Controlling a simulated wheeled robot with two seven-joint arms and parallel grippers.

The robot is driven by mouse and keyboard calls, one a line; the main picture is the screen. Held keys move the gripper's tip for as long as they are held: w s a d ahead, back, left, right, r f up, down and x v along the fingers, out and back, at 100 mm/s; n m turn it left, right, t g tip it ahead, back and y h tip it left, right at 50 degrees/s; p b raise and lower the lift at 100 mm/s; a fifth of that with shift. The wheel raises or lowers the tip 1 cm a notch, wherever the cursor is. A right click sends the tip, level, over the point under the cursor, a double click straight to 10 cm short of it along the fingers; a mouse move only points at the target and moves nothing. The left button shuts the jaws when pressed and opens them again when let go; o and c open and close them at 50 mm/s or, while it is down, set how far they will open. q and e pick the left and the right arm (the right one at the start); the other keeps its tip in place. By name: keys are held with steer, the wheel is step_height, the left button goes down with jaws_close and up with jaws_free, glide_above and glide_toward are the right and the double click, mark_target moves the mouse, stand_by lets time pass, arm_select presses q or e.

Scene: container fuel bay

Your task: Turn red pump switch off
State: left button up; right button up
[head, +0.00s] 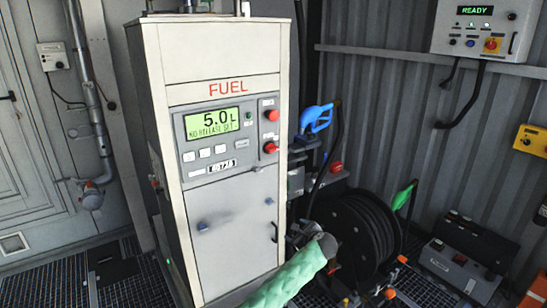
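The box has a lit green READY display. The fuel cabinet (222,120) in the middle has two red buttons, an upper one (272,115) and a lower one (270,147), beside its 5.0 L display. A mint-green padded sleeve (292,278), which looks like my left arm, rises from the bottom centre to a grey end in front of the hose reel, far below the wall switch. Its fingers cannot be made out. My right gripper is not visible.
A black hose reel (362,235) stands right of the cabinet, with a blue nozzle (315,119) above it and a green handle (403,196) beside it. A dark case (465,262) lies on the floor at right. A yellow box (531,140) hangs on the wall.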

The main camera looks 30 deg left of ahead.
mark_target(275, 149)
arm_select(q)
steer(key=w+a+r+m+y+p, duration=0.15)
steer(key=w+a+r, duration=0.25)
steer(key=r, duration=0.4)
steer(key=w+a+r+m+y+p, duration=0.1)
steer(key=w+a+r+y, duration=0.1)
steer(key=w+a+r, duration=0.45)
steer(key=w+a+r+m+y+p, duration=0.1)
steer(key=a+r+m+y, duration=0.15)
steer(key=r, duration=0.75)
steer(key=shift+n+h, duration=0.4)
steer(key=p+x, duration=0.3)
steer(key=x, duration=0.4)
steer(key=shift+f+p, duration=0.15)
steer(key=shift+p, duration=0.2)
steer(key=shift+w+a+f, duration=0.15)
steer(key=shift+a, duration=0.25)
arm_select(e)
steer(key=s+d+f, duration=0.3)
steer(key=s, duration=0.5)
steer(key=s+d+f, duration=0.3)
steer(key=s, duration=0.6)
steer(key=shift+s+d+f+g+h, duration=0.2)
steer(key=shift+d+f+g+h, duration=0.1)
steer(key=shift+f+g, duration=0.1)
